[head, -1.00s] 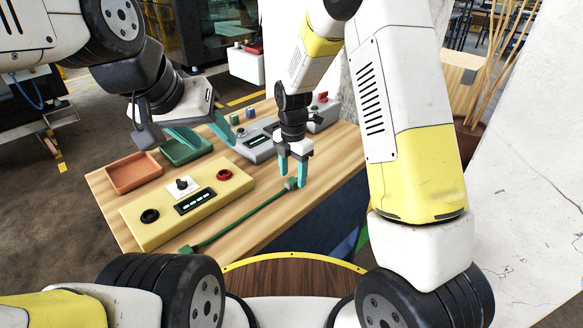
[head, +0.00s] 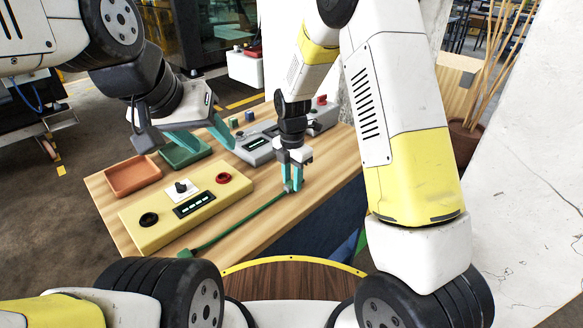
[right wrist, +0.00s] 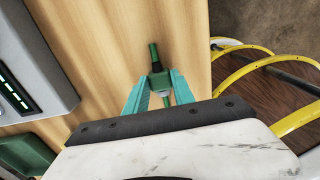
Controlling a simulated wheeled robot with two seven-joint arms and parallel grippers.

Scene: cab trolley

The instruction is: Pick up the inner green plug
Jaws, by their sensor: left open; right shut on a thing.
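A green cable (head: 240,220) lies across the front of the wooden table, with one green end (head: 185,253) at the front left near the yellow box. Its other end, the green plug (head: 287,187), is at my right gripper (head: 293,188). That gripper's teal fingers are shut on the plug, low over the table's right side. In the right wrist view the green plug (right wrist: 160,80) sits between the fingertips, partly hidden by them. My left gripper (head: 203,138) is open and empty above the green tray (head: 184,155).
The yellow control box (head: 215,190) with a black knob and red button stands left of the cable. An orange tray (head: 133,176) is behind it. A grey control box (head: 255,150) stands at the back. The wooden table (head: 325,175) is bare at the right.

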